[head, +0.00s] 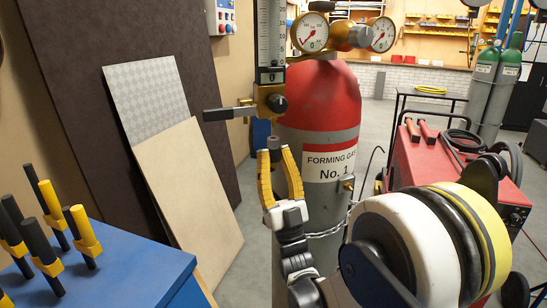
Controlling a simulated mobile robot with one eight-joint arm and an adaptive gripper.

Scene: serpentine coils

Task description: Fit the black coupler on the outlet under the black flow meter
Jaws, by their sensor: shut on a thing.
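The flow meter (271,40) is a clear scaled tube with a black base, upright left of the gauges. Under it is a brass block (268,93) with a black knob. A black-ended stub (226,113) points left from this block; I cannot tell whether it is the outlet. My gripper (275,155), with yellow fingers, points upward just below the block, in front of the red cylinder. It is shut on a small dark piece at the fingertips, seemingly the black coupler (274,142). The fingers hide most of it. A small gap shows between it and the block.
The red-topped forming gas cylinder (318,100) stands close behind my gripper, with gauges (310,32) above. A blue bench (125,265) at left holds several black-and-yellow tools. Panels (175,180) lean on the wall. A red machine (455,165) stands right.

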